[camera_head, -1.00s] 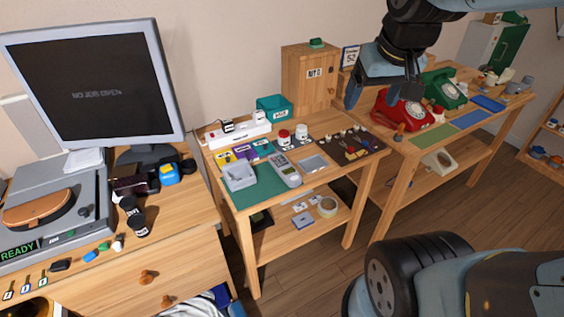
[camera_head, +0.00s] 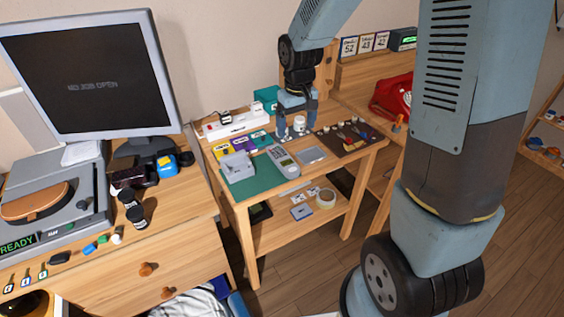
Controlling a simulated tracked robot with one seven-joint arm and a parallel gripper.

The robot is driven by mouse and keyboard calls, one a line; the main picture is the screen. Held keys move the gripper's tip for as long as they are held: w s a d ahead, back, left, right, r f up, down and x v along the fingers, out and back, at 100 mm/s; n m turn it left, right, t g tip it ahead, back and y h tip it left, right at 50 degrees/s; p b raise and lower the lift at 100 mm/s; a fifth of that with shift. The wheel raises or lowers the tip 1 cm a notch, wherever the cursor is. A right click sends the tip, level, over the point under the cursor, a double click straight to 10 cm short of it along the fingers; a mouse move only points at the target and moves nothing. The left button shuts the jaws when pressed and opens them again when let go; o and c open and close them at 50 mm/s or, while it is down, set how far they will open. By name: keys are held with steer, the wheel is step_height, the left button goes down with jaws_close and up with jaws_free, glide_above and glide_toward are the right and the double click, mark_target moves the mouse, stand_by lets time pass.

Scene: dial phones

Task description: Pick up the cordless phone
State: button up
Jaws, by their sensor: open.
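The grey cordless phone (camera_head: 283,161) lies on the green mat on the small wooden table, with its keypad and small screen facing up. A light grey cradle-like box (camera_head: 237,167) stands to its left, apart from it. My gripper (camera_head: 297,133) is open and points down over the back of the table, just behind and to the right of the phone's far end. Its fingers are beside a white jar and partly hide the jars there. I see nothing between the fingers.
A white jar (camera_head: 299,124) stands close at the fingers. A white power strip (camera_head: 237,124) and a teal box (camera_head: 265,99) are at the back. The green mat's front (camera_head: 257,184) is clear.

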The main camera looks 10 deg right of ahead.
step_height(320, 180, down, 3)
steer(key=a, duration=0.1)
glide_above(291, 167)
steer(key=shift+g, duration=0.3)
steer(key=f, duration=0.9)
steer(key=shift+s+a, duration=0.15)
steer(key=shift+a, duration=0.15)
steer(key=shift+w+d+f, duration=0.1)
steer(key=shift+d+f, duration=0.05)
steer(key=shift+f, duration=1.25)
steer(key=shift+w+d+f, duration=0.1)
steer(key=shift+f, duration=1.25)
steer(key=shift+c, duration=0.3)
steer(key=c, duration=1.2)
